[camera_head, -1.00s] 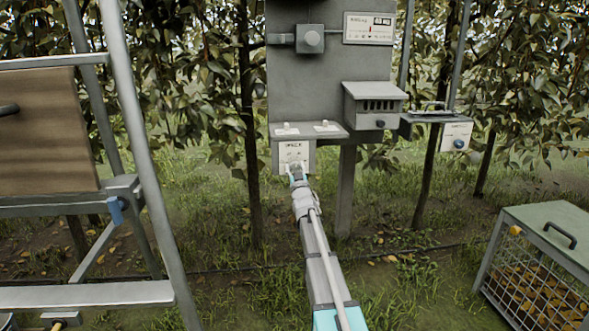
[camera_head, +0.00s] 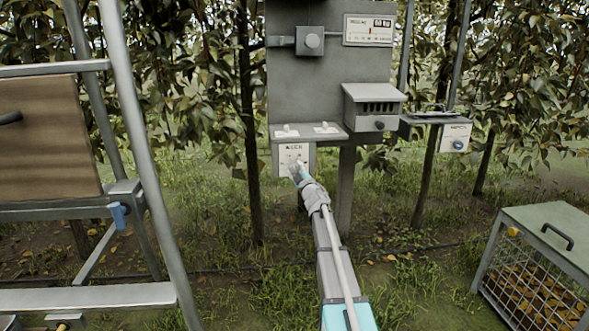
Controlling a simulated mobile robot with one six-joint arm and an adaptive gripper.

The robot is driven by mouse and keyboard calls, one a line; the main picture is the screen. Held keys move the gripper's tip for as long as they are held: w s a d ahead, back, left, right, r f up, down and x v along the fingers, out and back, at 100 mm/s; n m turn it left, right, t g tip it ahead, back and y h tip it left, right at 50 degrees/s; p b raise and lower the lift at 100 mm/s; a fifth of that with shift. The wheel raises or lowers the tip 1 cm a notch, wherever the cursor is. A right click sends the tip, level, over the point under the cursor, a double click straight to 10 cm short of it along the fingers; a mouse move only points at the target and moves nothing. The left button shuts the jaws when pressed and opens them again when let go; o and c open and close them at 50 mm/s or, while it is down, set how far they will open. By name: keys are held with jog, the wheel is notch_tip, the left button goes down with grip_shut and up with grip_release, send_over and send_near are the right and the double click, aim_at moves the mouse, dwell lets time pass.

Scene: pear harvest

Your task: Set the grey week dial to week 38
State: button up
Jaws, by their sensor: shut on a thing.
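The week dial's white plate (camera_head: 294,151) is on the front of a small grey box under a shelf, at the lower left of the grey panel. Its printed letters and marks are too small to read, so I cannot tell the week it is set to. My gripper (camera_head: 298,170) reaches up to the plate from below and is shut on the grey week dial, which its fingers mostly hide. My arm slants from the lower right up to the plate.
A ladder-like frame (camera_head: 140,150) stands left, a mesh crate (camera_head: 545,255) right.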

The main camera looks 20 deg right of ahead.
jog(key=shift+w+n, duration=0.1)
jog(key=shift+n, duration=0.4)
jog(key=o, duration=1.1)
jog(key=shift+o, duration=0.2)
